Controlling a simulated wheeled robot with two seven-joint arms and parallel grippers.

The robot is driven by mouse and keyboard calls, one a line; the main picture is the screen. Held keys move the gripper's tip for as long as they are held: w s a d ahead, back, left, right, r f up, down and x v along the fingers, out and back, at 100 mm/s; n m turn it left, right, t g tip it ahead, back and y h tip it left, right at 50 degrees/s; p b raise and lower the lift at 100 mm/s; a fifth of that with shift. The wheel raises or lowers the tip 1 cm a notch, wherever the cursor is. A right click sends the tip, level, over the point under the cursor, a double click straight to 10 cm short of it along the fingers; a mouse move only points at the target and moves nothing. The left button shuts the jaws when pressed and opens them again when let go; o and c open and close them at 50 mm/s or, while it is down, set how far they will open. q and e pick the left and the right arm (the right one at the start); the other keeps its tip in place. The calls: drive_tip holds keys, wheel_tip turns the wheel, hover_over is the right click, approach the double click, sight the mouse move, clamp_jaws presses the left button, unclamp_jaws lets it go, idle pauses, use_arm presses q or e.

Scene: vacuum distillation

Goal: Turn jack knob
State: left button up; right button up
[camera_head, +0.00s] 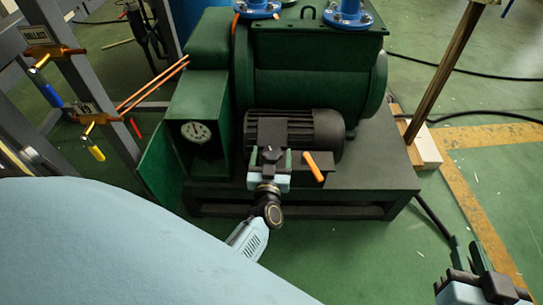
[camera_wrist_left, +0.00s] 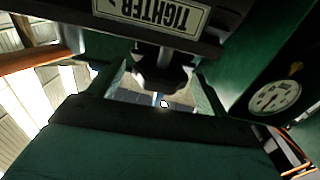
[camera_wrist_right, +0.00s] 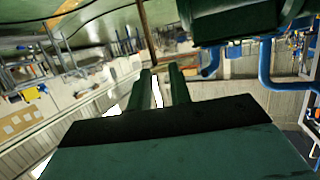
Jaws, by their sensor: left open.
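The dark jack knob (camera_head: 271,154) sits in front of the black ribbed motor in the head view. It also shows in the left wrist view (camera_wrist_left: 160,75), below an upside-down "TIGHTER" label (camera_wrist_left: 152,14). My left gripper (camera_head: 269,160) is open, with one finger on each side of the knob. In the left wrist view, gaps show between the knob and both fingers (camera_wrist_left: 161,88). My right gripper (camera_head: 470,258) is at the lower right of the head view, away from the machine. Its fingers (camera_wrist_right: 162,85) are apart with nothing between them.
An orange-handled lever (camera_head: 314,166) sticks out just right of my left gripper. A round gauge (camera_head: 196,132) is on the green housing to the left. A grey frame (camera_head: 85,80) with handles stands at far left. Green floor (camera_head: 370,260) is open at front right.

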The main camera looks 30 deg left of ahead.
sight(268, 160)
use_arm(q)
drive_tip(key=c, duration=1)
drive_tip(key=m+t+h+p, duration=0.1)
drive_tip(key=h, duration=0.1)
drive_tip(key=m+h+p, duration=0.1)
drive_tip(key=m+h, duration=0.1)
drive_tip(key=h, duration=0.1)
drive_tip(key=shift+s+a+t, duration=0.1)
drive_tip(key=shift+a+t, duration=0.05)
drive_tip(key=shift+t, duration=0.25)
use_arm(e)
drive_tip(key=s+d+f+g+h, duration=0.1)
drive_tip(key=s+d+f+g, duration=0.1)
drive_tip(key=s+f+g, duration=0.2)
wheel_tip(268, 160, down, 2)
drive_tip(key=shift+s+d+f+g+h, duration=0.15)
drive_tip(key=shift+s+d+g+h, duration=0.2)
drive_tip(key=shift+g, duration=0.25)
use_arm(q)
drive_tip(key=o, duration=1)
